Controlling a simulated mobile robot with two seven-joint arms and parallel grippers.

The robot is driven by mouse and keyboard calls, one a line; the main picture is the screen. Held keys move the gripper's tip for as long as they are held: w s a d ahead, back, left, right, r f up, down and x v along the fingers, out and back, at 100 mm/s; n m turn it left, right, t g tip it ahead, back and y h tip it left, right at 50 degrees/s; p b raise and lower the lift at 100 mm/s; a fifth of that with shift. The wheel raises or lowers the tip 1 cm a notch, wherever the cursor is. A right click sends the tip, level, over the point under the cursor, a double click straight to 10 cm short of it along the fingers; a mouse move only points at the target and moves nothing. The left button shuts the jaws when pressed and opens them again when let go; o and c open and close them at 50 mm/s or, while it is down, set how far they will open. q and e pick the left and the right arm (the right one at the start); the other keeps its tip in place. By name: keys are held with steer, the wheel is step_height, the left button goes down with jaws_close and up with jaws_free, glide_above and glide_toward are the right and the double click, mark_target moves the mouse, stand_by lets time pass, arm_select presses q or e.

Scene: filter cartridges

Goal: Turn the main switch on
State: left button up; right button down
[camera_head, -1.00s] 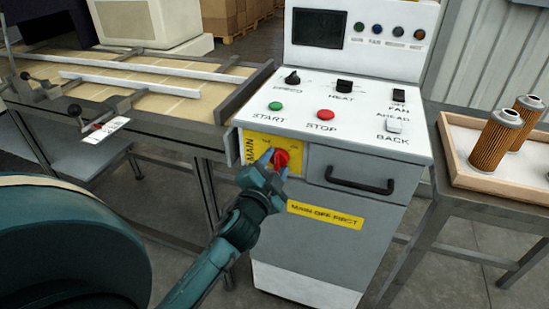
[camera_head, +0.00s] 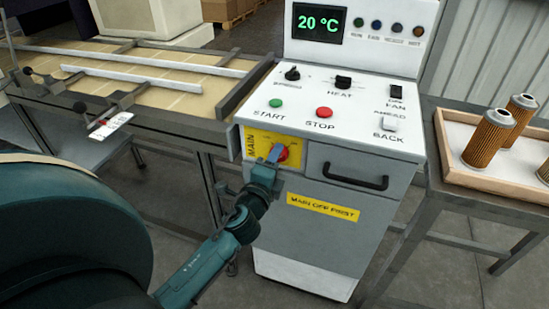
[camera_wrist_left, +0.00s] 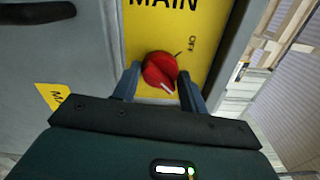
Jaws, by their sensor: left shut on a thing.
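The main switch is a red rotary knob (camera_head: 283,153) on a yellow plate marked MAIN (camera_head: 252,142) on the front of the white and grey control cabinet. My left gripper (camera_head: 274,155) is at the knob, its fingers shut on it from either side. In the left wrist view the red knob (camera_wrist_left: 159,69) sits between the two fingertips, its white mark pointing away from the OFF label. The display (camera_head: 320,23) on the cabinet is lit and reads 20 °C in green. My right gripper is not in view.
The cabinet top carries a green START button (camera_head: 275,103), a red STOP button (camera_head: 324,112) and several black and white switches. A drawer handle (camera_head: 355,177) sticks out right of the knob. A wooden tray (camera_head: 480,178) with filter cartridges stands at right.

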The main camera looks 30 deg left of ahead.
arm_select(q)
steer(key=shift+m, duration=0.4)
steer(key=o, duration=1)
steer(key=shift+s, duration=0.1)
steer(key=b+v, duration=0.3)
steer(key=v, duration=1)
